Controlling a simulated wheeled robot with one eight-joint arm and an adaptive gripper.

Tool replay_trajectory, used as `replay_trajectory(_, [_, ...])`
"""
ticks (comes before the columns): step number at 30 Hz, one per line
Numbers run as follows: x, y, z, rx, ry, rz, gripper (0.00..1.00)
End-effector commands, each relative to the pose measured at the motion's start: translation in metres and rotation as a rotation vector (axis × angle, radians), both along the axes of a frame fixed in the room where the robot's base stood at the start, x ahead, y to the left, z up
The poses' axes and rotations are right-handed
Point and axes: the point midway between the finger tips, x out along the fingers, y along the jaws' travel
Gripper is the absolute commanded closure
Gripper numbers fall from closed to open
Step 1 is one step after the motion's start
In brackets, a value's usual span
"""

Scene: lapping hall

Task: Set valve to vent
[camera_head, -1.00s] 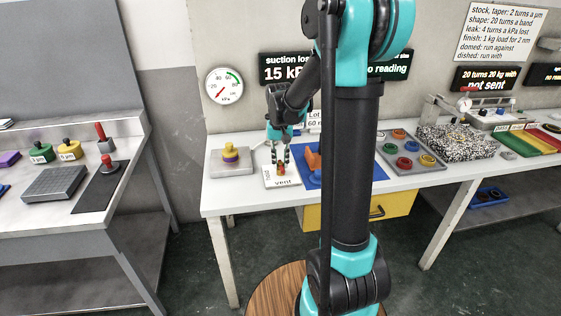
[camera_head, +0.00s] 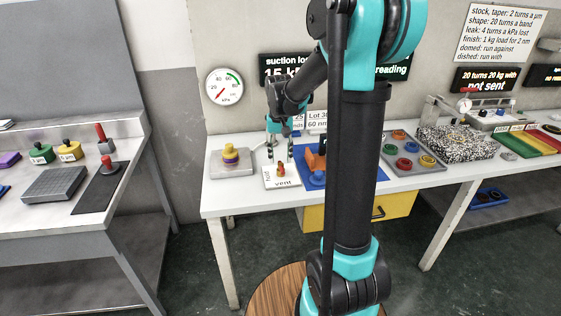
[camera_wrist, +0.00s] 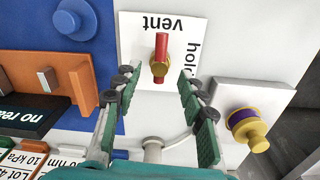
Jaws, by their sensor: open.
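The valve has a red lever (camera_wrist: 162,42) with a brass hub (camera_wrist: 158,67) on a white plate (camera_wrist: 135,27). The plate (camera_head: 290,184) lies on the bench in the head view, with the lever (camera_head: 281,170) on it. "Vent" is printed along the plate's front edge and "hold" along its left side. In the wrist view the lever lies along the line towards "vent", its upper end close to that word. My gripper (camera_head: 280,155) is open and empty just above the valve. In the wrist view its fingers (camera_wrist: 158,84) stand apart on either side of the lever, not touching it.
A grey plate with a yellow and purple knob (camera_head: 230,153) stands to the valve's left. A blue mat (camera_head: 310,182) with an orange block (camera_head: 314,160) lies close on its right. A pressure gauge (camera_head: 225,87) hangs on the wall behind.

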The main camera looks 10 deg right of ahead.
Motion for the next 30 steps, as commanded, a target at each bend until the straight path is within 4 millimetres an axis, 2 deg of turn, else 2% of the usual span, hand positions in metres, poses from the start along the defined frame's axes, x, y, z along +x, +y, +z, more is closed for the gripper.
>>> replay_trajectory(6, [0.000,0.001,0.046,0.000,0.000,0.000,0.59])
replay_trajectory(13, [0.000,0.002,0.080,0.000,0.000,0.000,0.59])
replay_trajectory(19, [0.000,0.002,0.091,0.000,0.000,0.000,0.59])
replay_trajectory(30, [-0.005,0.000,0.088,0.002,-0.009,0.003,0.59])
